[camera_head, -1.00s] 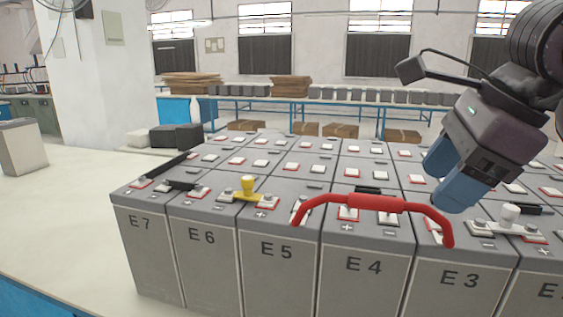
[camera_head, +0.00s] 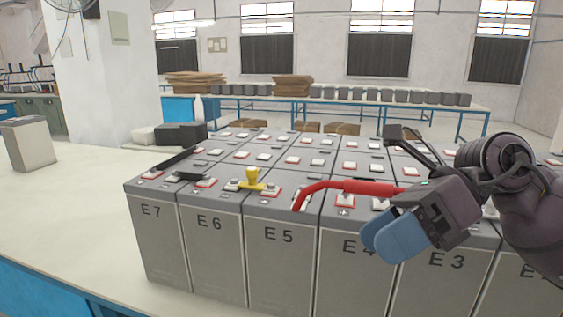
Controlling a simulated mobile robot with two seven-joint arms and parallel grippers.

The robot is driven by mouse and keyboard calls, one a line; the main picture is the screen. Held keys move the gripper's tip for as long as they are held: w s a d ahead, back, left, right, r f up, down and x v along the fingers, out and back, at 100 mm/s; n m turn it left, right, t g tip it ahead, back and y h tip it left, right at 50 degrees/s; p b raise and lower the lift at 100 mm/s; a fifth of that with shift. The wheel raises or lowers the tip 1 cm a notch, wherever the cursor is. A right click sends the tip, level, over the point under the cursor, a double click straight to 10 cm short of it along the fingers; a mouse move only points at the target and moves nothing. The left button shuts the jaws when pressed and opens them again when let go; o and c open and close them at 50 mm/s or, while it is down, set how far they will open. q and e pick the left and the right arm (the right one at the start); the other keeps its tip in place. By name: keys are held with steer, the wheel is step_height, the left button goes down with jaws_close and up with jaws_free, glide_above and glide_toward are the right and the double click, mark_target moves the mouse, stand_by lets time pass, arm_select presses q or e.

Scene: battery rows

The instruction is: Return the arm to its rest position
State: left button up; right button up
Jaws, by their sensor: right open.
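My right gripper (camera_head: 388,236) is at the right of the head view, in front of the batteries marked E4 and E3. Its blue fingers are apart with nothing seen between them. My right arm (camera_head: 520,190) comes in from the right edge. A red curved handle-like bar (camera_head: 345,187) lies across the tops near E5 and E4; its right end is hidden behind my gripper. My left gripper is not in view.
Grey battery rows (camera_head: 212,262) stand on a pale table (camera_head: 70,225). A yellow connector (camera_head: 252,179) sits on top near E5. A dark box (camera_head: 180,134) is behind at left.

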steer(key=w+d+f+n+t+h, duration=0.15)
steer(key=d+f+n+t, duration=0.25)
steer(key=f+n+t, duration=0.6)
steer(key=w+d+f+n+t+h, duration=0.1)
steer(key=w+d+f+n+t, duration=0.35)
steer(key=n, duration=0.85)
steer(key=w+d+f+n+t+h, duration=0.1)
steer(key=d+f+n+t, duration=0.1)
steer(key=f+n+t, duration=0.75)
steer(key=s+d+f+m+g+h, duration=0.1)
steer(key=s+f+m+g+h, duration=0.1)
steer(key=s+f, duration=0.3)
steer(key=s+d+f+m+g+h, duration=0.2)
steer(key=s+f+m+g+h, duration=0.1)
steer(key=f, duration=0.8)
steer(key=s+d+f+m+g+h, duration=0.2)
steer(key=s+f+m+g+h, duration=0.1)
steer(key=s+f, duration=0.5)
steer(key=shift+f+m+g, duration=0.4)
steer(key=shift+m+g, duration=0.35)
steer(key=shift+g, duration=0.05)
